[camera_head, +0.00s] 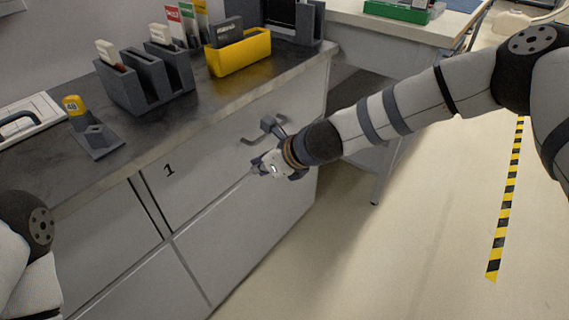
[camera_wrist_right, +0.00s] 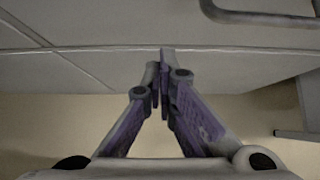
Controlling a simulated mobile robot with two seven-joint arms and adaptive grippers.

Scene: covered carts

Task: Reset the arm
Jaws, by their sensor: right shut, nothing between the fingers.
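My right arm reaches in from the right in the head view. Its gripper (camera_head: 258,166) is in front of the grey cabinet (camera_head: 215,180), just below a drawer handle (camera_head: 262,130). In the right wrist view the gripper's fingers (camera_wrist_right: 161,85) are closed together with nothing between them. The handle also shows in the right wrist view (camera_wrist_right: 260,18), above and to the right of the fingertips, apart from them. Part of my left arm shows at the lower left of the head view; its gripper is out of view.
The worktop holds a dark grey slotted rack (camera_head: 146,84), a yellow bin (camera_head: 240,54) and a small stand with a yellow-topped item (camera_head: 75,104). A white table (camera_head: 405,30) with a green tray (camera_head: 398,10) is behind. The floor (camera_head: 430,220) at right is open, with striped tape (camera_head: 506,200).

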